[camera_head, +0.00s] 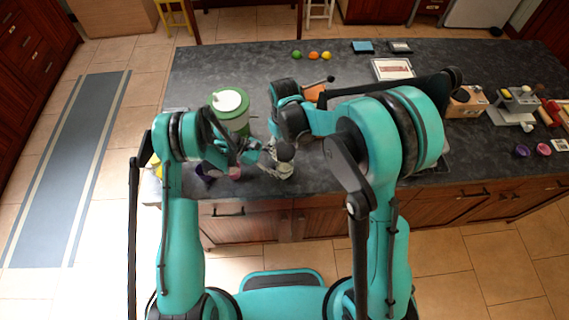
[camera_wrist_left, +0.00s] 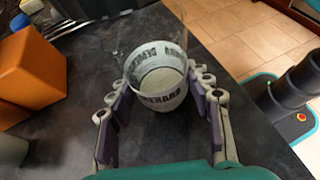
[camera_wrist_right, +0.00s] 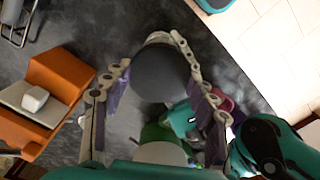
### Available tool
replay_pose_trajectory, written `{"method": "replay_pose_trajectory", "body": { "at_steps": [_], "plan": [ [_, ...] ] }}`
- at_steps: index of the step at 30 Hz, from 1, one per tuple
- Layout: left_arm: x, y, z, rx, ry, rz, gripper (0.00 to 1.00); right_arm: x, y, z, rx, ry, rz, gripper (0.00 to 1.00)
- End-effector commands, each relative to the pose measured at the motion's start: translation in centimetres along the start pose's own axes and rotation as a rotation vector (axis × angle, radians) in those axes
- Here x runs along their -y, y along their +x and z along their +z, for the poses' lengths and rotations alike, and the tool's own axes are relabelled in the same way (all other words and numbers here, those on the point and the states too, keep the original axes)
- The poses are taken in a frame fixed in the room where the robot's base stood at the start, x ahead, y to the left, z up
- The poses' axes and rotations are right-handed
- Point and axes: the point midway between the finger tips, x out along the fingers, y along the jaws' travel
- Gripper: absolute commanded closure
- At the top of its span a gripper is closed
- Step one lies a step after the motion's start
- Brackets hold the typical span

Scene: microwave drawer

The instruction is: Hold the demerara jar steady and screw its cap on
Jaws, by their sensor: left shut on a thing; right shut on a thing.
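The demerara jar (camera_wrist_left: 160,95) is clear glass with a pale band lettered DEMERARA. In the left wrist view it sits between the two fingers of my left gripper (camera_wrist_left: 158,85), which is shut on it. In the head view the jar (camera_head: 286,171) is a small pale shape near the counter's front edge. My right gripper (camera_wrist_right: 155,72) is shut on the dark grey round cap (camera_wrist_right: 161,74). In the head view the cap (camera_head: 284,151) appears just above the jar; whether they touch is unclear. The fingers are small and partly hidden there.
A green canister with a white lid (camera_head: 230,101) stands behind my left gripper. An orange block (camera_wrist_left: 28,65) is close by on the dark counter (camera_head: 200,65). Purple and pink items (camera_head: 207,172) lie left of the jar. Several small objects sit at the counter's right end.

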Motion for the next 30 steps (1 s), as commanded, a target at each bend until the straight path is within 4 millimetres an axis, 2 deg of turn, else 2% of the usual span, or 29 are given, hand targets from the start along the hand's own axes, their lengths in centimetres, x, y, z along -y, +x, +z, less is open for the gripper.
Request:
{"method": "replay_pose_trajectory", "body": {
  "at_steps": [19, 30],
  "plan": [
    [0.0, 0.0, 0.0, 0.0, 0.0, 0.0, 0.66, 0.1, 1.3, 0.1, 0.0, 0.0, 0.0, 0.53],
    [0.0, 0.0, 0.0, 0.0, 0.0, 0.0, 0.66, 0.1, 1.4, 0.1, 0.0, 0.0, 0.0, 0.53]
  ]
}}
